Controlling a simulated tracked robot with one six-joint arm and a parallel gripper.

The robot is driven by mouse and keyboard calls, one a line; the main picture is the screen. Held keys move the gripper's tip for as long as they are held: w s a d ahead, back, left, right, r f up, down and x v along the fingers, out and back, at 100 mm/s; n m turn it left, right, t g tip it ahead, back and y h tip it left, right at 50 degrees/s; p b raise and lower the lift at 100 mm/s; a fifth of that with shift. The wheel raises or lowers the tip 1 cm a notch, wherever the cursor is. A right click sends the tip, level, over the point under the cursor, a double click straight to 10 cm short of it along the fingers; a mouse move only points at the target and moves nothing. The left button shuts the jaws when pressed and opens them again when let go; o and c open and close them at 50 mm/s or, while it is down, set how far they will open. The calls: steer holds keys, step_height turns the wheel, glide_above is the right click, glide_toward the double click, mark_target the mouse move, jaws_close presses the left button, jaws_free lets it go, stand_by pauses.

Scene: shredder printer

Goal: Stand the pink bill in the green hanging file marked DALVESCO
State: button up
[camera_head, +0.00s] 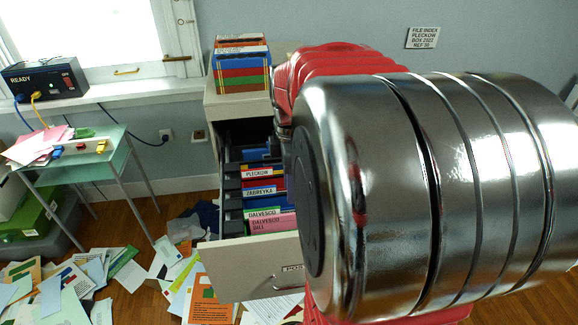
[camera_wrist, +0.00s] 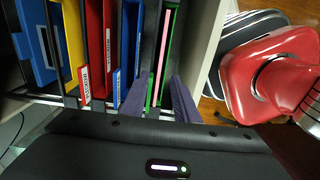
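The pink bill (camera_head: 272,225), marked DALVESCO BILL, stands upright in the open drawer, just in front of the green DALVESCO label (camera_head: 262,212). In the wrist view the pink bill (camera_wrist: 164,45) is a thin strip with the green hanging file (camera_wrist: 173,35) showing along its sides, so it stands inside that file. My gripper (camera_wrist: 158,82) is open, with its two dark fingers apart on either side of the green file and bill. Neither finger appears to touch the bill. In the head view my arm hides the gripper.
The drawer front (camera_head: 245,268) stands pulled out. Binders (camera_head: 241,68) stand on the cabinet. Loose papers (camera_head: 75,285) cover the floor; a small table (camera_head: 115,150) is at left.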

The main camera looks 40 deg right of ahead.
step_height(320, 180, up, 6)
steer(key=shift+f, duration=0.1)
stand_by(1.3)
steer(key=s+a+m+t, duration=0.2)
steer(key=a+m, duration=0.3)
steer(key=a, duration=0.6)
steer(key=s+a+f+m+t, duration=0.1)
steer(key=a+m, duration=0.5)
steer(key=a, duration=0.6)
steer(key=s+t, duration=0.1)
steer(key=t, duration=0.1)
steer(key=shift+f+t, duration=0.25)
steer(key=shift+t, duration=0.05)
steer(key=shift+d, duration=0.1)
stand_by(0.7)
